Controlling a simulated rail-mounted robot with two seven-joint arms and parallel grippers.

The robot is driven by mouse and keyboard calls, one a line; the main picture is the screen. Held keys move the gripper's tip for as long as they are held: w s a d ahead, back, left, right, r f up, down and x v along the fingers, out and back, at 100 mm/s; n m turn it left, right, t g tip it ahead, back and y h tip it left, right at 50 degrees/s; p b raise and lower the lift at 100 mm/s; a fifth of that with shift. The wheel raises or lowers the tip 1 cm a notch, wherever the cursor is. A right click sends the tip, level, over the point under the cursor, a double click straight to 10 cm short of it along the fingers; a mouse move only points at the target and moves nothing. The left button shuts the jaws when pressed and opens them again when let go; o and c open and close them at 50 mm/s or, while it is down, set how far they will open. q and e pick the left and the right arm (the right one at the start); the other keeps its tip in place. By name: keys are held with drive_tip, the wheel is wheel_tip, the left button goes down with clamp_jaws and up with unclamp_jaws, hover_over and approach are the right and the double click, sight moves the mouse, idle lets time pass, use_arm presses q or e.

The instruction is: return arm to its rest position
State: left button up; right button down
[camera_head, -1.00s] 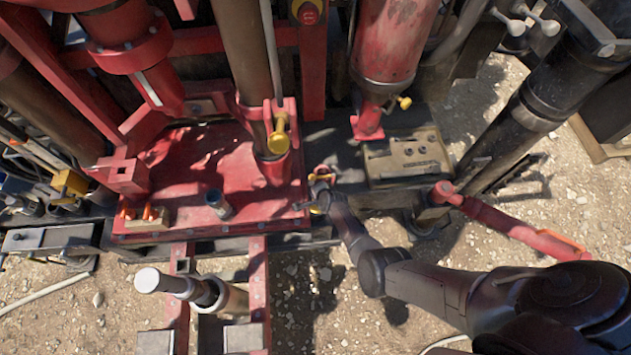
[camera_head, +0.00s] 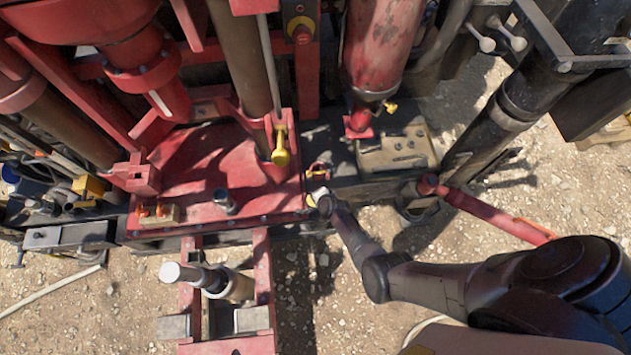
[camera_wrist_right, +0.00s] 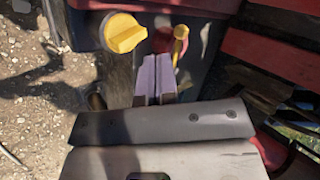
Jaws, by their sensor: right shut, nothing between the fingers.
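My right arm comes in from the right in the head view, and its gripper (camera_head: 320,196) is small there beside the right front corner of the red platform. In the right wrist view the two fingers of that gripper (camera_wrist_right: 155,80) are together, with nothing between them. A yellow knob (camera_wrist_right: 123,33) is ahead and left of the fingertips in this view. A yellow-headed lever (camera_wrist_right: 181,38) on a red base is just right of them. I cannot tell whether the fingers touch either one. My left gripper is in neither view.
The red platform (camera_head: 210,170) holds a short metal cylinder (camera_head: 224,201). A tan valve box (camera_head: 397,150) stands behind my right forearm. A red bar (camera_head: 490,212) slants to the right. Upright pipes (camera_head: 240,60) fill the back. Open gravel (camera_head: 340,325) lies in front.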

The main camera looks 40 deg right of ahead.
idle(0.8)
wheel_tip(320, 180, up, 27)
drive_tip(key=d+n+g+y, duration=0.1)
drive_tip(key=d+n+g, duration=0.15)
drive_tip(key=n, duration=1.35)
drive_tip(key=s+a+r+n+t, duration=0.1)
drive_tip(key=s+a+r+n, duration=0.3)
drive_tip(key=s+r, duration=0.65)
drive_tip(key=s+a+f+g, duration=0.1)
drive_tip(key=s+f, duration=0.3)
drive_tip(key=s, duration=0.4)
drive_tip(key=s+a+f+n+g, duration=0.1)
drive_tip(key=s+f, duration=0.3)
drive_tip(key=s, duration=0.4)
drive_tip(key=shift+a+f+g, duration=0.4)
drive_tip(key=shift+a+g, duration=0.25)
drive_tip(key=shift+a, duration=0.05)
